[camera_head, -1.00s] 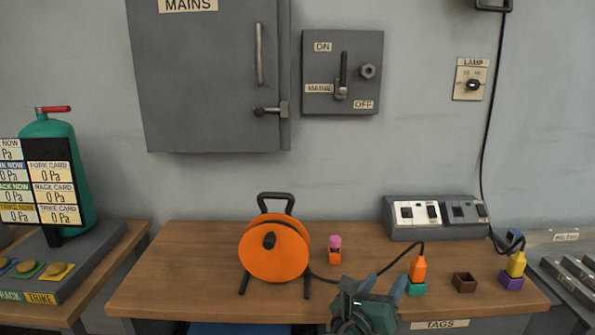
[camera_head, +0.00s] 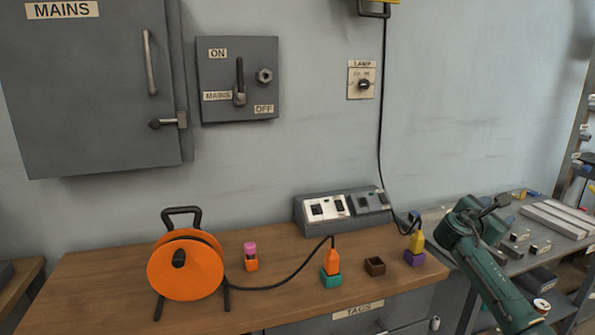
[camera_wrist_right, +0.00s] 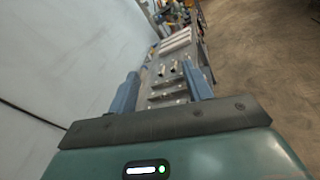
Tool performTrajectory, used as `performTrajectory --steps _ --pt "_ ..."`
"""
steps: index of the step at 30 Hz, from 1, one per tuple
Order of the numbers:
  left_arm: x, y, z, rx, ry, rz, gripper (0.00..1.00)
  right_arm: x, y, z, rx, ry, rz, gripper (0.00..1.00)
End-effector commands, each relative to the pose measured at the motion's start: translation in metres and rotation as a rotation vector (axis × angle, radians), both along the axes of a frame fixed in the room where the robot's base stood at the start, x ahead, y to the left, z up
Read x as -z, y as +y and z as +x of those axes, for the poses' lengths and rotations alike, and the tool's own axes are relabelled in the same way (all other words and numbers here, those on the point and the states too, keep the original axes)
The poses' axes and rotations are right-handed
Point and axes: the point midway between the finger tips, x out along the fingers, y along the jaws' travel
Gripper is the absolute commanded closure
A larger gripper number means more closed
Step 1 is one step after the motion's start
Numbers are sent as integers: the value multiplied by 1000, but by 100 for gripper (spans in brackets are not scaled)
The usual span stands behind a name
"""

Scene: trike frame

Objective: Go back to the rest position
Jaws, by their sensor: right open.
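My right arm shows at the right of the head view, in front of the grey bench, with its gripper (camera_head: 492,212) raised at the upper end. In the right wrist view the two blue fingers of my right gripper (camera_wrist_right: 165,92) stand wide apart with nothing between them. The gripper is clear of the wooden bench (camera_head: 110,262) and everything on it. My left gripper is not in view.
An orange cable reel (camera_head: 187,268), an orange plug (camera_head: 333,262) in a teal socket, an empty brown socket (camera_head: 375,266) and a yellow plug (camera_head: 417,240) stand on the wooden bench. A grey bench (camera_head: 520,262) with metal bars lies right. A black cable hangs on the wall.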

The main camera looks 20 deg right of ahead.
Motion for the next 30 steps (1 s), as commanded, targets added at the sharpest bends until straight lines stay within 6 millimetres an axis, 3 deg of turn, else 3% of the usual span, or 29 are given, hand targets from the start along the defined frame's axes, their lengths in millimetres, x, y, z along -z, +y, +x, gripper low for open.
performTrajectory --steps 3,9,15,19,21,26,30 --pt "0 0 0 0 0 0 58 13 17 40 -183 -345 201 50" --pt "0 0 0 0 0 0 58 18 63 96 -410 -946 688 50" --pt "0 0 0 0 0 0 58 3 108 127 -493 -1422 1214 50" --pt "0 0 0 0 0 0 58 -13 133 136 -489 -1664 1558 50" --pt "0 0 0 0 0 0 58 31 163 130 -462 -1578 1587 50" --pt "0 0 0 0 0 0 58 102 225 107 -412 -1459 1694 50" --pt "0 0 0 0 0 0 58 169 289 67 -338 -1347 1811 50"
